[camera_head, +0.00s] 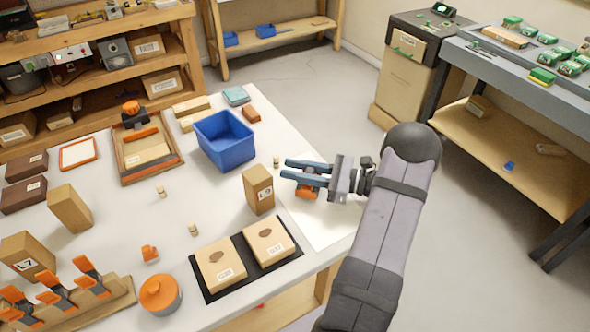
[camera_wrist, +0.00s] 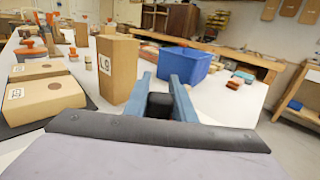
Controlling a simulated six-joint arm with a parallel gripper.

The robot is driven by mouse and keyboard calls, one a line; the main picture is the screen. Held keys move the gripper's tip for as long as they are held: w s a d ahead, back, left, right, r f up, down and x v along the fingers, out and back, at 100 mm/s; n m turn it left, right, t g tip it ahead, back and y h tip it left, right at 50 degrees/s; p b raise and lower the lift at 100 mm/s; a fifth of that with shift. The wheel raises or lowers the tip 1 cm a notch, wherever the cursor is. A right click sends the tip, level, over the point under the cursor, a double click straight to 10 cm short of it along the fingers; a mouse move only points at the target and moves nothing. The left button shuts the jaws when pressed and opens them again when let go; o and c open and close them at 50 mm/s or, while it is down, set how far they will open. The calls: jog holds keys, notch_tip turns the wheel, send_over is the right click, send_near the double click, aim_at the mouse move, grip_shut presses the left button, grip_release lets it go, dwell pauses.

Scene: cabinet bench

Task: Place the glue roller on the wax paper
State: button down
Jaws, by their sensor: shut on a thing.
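My gripper (camera_head: 289,168) is at the right edge of the white table, its blue fingers pointing left. It is shut on the glue roller (camera_head: 307,191), a small orange and dark thing that shows below the fingers. In the wrist view a dark part of it (camera_wrist: 160,104) sits between the two fingers (camera_wrist: 162,82). The wax paper (camera_head: 326,232) looks like a pale sheet at the table's right side, under the gripper and partly hidden by the arm. The roller is over or on this sheet; I cannot tell whether it touches.
A tall cardboard box (camera_head: 258,190) stands just left of the fingers. A blue bin (camera_head: 224,142) is behind it. A black mat (camera_head: 205,287) with two flat boxes lies in front. Small pegs, an orange-lidded jar (camera_head: 160,294) and orange clamps (camera_head: 55,290) stand further left.

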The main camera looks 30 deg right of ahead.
jog(key=shift+f, duration=0.25)
jog(key=c, duration=1.5)
grip_release()
jog(key=shift+r, duration=0.2)
jog(key=b+v, duration=0.2)
jog(key=v, duration=1)
